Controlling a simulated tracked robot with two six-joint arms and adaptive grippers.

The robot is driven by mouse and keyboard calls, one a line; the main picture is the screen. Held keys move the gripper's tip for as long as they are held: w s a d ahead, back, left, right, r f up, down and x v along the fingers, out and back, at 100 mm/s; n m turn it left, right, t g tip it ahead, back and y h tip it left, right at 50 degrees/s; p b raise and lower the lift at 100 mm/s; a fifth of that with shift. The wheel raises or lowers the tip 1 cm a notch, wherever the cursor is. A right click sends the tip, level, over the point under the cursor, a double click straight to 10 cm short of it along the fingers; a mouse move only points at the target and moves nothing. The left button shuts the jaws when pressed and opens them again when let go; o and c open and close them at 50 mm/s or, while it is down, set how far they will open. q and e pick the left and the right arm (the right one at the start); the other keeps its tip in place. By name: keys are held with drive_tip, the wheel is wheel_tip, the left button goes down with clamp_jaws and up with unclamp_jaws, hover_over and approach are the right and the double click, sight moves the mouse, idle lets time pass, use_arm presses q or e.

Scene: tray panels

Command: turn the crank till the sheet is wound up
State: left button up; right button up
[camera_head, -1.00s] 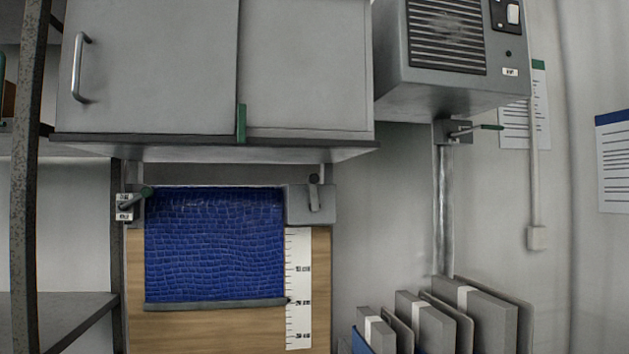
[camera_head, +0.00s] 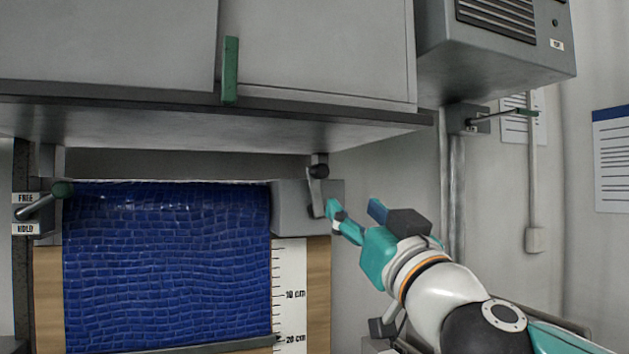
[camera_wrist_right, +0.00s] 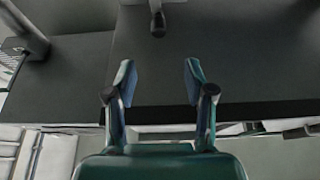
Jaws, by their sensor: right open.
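The blue sheet (camera_head: 165,265) hangs over a wooden board. Its grey bottom bar (camera_head: 215,347) is near the 20 cm mark of the scale. The crank (camera_head: 316,194), a grey arm with a dark knob at its upper end, is on the grey housing at the sheet's top right. My right gripper (camera_head: 354,210) is open and empty, just right of the crank and apart from it. In the right wrist view, the open fingers (camera_wrist_right: 158,72) point towards a dark knob (camera_wrist_right: 157,24), likely the crank's. My left gripper is not in view.
A grey cabinet (camera_head: 320,60) overhangs the sheet and crank.

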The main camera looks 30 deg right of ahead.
sight(323, 175)
drive_tip(key=p+x, duration=0.2)
drive_tip(key=x, duration=1.2)
drive_tip(key=shift+w+d+p, duration=0.1)
drive_tip(key=shift+d+p, duration=0.1)
drive_tip(key=shift+p, duration=0.1)
drive_tip(key=shift+x, duration=0.75)
clamp_jaws()
drive_tip(key=shift+d, duration=0.1)
